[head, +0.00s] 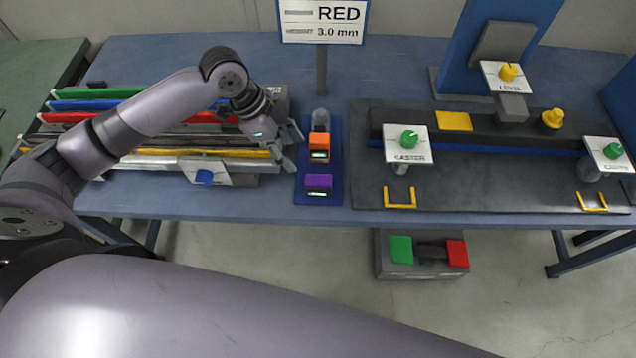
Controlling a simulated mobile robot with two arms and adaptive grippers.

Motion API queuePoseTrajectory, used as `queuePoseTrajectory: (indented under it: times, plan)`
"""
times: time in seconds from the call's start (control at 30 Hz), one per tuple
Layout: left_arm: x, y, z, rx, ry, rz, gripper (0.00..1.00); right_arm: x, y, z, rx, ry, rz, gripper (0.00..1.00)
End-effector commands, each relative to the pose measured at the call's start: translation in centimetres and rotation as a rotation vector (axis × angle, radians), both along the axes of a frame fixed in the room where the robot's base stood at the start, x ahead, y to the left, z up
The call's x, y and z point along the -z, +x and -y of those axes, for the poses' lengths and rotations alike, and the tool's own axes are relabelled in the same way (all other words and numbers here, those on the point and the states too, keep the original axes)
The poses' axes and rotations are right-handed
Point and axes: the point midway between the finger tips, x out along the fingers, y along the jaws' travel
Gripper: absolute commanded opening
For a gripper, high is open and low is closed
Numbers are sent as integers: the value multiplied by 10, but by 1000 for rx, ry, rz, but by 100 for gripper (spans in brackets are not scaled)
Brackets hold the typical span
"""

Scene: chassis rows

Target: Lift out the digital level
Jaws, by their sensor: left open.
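A blue mat (332,189) on the table holds an orange block with a small lit display (319,146), a purple block with a small lit display (318,185) and a grey piece (321,116) at its far end. No label shows which of these is the digital level. My left gripper (292,146) is open and empty just left of the mat, level with the orange block. Its fingers look apart from the block. My right gripper is not in view.
A rack with green, blue, red and yellow strips (95,93) lies under my left arm. A sign (324,22) reads RED 3.0 mm. Right stands a dark fixture (450,190) with knobs and cards reading CASTER and LEVEL. A box with green and red pads (420,270) sits below the table edge.

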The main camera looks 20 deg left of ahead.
Motion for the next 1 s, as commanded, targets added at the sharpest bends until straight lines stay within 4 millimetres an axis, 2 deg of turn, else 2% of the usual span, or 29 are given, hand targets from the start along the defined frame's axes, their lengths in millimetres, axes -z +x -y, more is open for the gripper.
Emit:
queuePoseTrajectory:
  times: [0.2, 0.4, 0.67, 0.83, 1.0]
  plan:
    - [44, 3, 20, 0, -3, -6, 52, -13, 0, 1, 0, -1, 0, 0]
    - [77, 8, 33, -1, -2, -4, 52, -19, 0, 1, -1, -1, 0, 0]
    - [94, 9, 41, -1, -2, -2, 52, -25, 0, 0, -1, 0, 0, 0]
    - [114, 5, 56, -1, -2, -4, 52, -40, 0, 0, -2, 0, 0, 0]
    - [134, 8, 61, -2, 0, -1, 52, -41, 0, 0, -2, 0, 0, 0]
